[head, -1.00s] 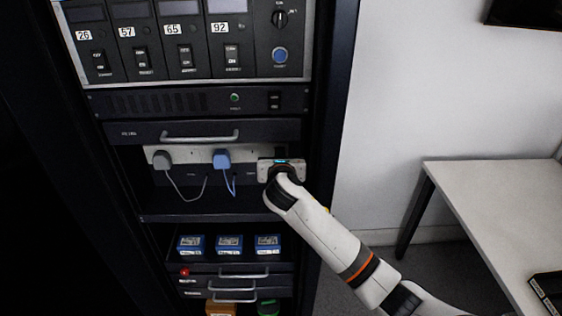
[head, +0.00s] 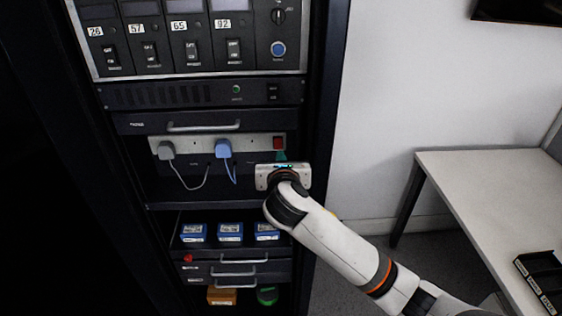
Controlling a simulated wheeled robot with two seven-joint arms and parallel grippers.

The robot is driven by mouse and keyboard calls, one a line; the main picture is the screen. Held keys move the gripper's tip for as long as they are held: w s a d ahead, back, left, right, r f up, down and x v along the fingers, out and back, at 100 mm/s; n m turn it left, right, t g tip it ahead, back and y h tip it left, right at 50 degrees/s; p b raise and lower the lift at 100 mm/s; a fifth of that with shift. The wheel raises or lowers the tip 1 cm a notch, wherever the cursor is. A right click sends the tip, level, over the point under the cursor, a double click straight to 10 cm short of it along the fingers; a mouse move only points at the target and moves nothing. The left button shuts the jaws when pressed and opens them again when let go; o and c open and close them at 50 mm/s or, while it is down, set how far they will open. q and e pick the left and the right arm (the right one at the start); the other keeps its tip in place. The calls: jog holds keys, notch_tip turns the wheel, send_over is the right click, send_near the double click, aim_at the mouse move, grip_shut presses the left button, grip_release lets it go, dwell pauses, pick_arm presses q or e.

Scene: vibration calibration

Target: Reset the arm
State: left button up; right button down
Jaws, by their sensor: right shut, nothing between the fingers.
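My right arm comes in from the lower right and reaches into the rack's open shelf bay. My right gripper (head: 281,160) is shut and empty, just below the red switch (head: 278,143) at the right end of the white power strip (head: 200,148). Its fingertips are mostly hidden behind the gripper's own body. A gap shows between the gripper body and the switch. A grey plug (head: 166,150) and a blue plug (head: 223,148) sit in the strip with their cords hanging. My left gripper is not in view.
Above the strip are a drawer handle (head: 204,127) and a panel of numbered modules (head: 190,40). Below, an open drawer holds blue boxes (head: 230,232). A white table (head: 490,180) stands at right, with a black tray (head: 541,275). Floor between rack and table is clear.

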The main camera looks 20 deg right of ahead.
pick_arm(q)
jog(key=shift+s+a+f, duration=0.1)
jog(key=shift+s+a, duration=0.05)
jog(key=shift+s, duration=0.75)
pick_arm(e)
jog(key=shift+s, duration=0.2)
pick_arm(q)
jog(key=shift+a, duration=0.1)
